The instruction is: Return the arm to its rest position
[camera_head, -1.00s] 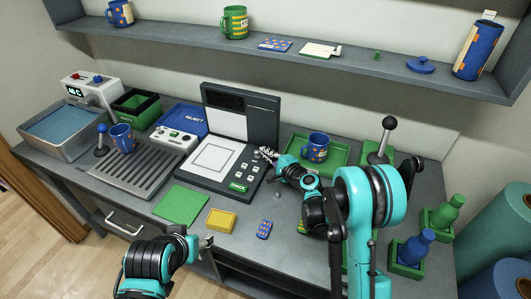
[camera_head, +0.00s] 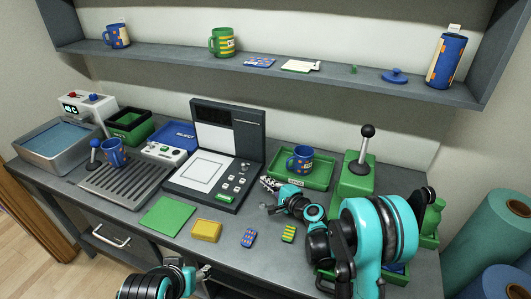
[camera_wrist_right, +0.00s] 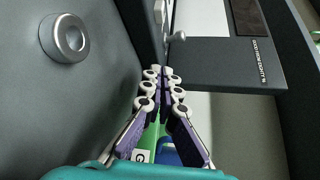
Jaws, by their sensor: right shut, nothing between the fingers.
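My right arm reaches in from the right in the head view. Its gripper (camera_head: 268,184) is shut and empty, just right of the dark press machine (camera_head: 254,168) and left of the green tray (camera_head: 322,184) with a blue mug (camera_head: 300,158). In the right wrist view the fingers (camera_wrist_right: 163,72) are together, with the machine's dark edge (camera_wrist_right: 225,62) beyond them and a metal knob (camera_wrist_right: 70,38) at the left. My left gripper (camera_head: 205,270) is at the bottom of the head view, over the counter's front; its finger opening is unclear.
A green lever box (camera_head: 356,182) stands behind my right arm. A green mat (camera_head: 167,215), yellow block (camera_head: 206,230), blue card (camera_head: 248,237) and striped green-yellow piece (camera_head: 289,233) lie in front. A shelf with mugs (camera_head: 223,42) runs above.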

